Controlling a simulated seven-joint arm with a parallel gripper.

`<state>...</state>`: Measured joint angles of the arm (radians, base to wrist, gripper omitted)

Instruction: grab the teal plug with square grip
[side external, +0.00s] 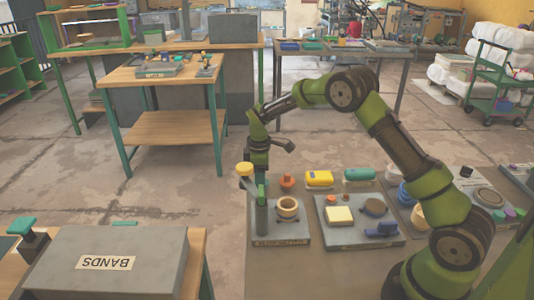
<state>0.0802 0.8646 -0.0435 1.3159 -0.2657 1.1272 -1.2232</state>
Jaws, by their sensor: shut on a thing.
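My gripper (260,172) points down at the left plate of the work table, beside a yellow knob (244,168) and above a grey-green post (262,215). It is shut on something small. The post and knob crowd the fingertips, so I cannot make out the held thing's shape; a green bit shows just below the fingers. I cannot pick out a teal plug with square grip for certain. A teal square-topped piece (21,225) stands on a dark stem at the far left, well away from my gripper. A teal rounded piece (358,174) lies behind the middle plate.
The left plate also bears a tan ring (288,208). Behind are an orange knob (287,181) and a yellow piece (319,178). A grey BANDS box (150,265) stands front left.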

